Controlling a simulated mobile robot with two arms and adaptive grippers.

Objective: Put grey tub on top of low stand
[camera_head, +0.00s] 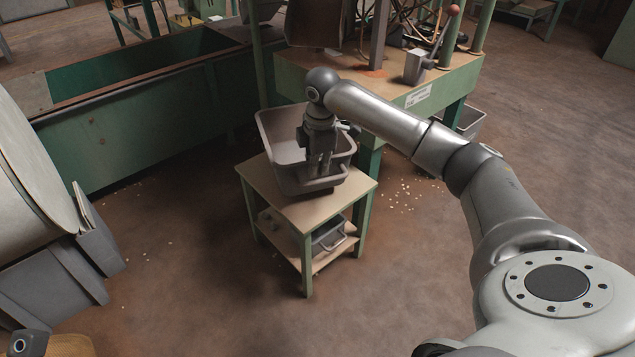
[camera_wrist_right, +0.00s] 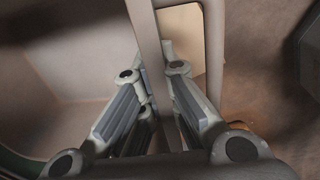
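The grey tub (camera_head: 272,130) is at the low stand (camera_head: 258,178), over its wooden top. It looks roughly upright and sits toward the far side of the top; I cannot tell whether its whole base rests there. My right gripper (camera_head: 319,172) points down at the tub's near right side and hides part of it. In the right wrist view, the gripper's fingers (camera_wrist_right: 158,73) lie on either side of the tub's rim (camera_wrist_right: 148,35) and look closed on it. My left gripper is out of view.
Another grey bin (camera_head: 328,236) sits on the stand's lower shelf. A green workbench (camera_head: 425,85) with a lever stands close behind, with a grey bin (camera_head: 468,120) beside it. A long green trough (camera_head: 140,140) is at the left. Small nuts lie scattered on the floor.

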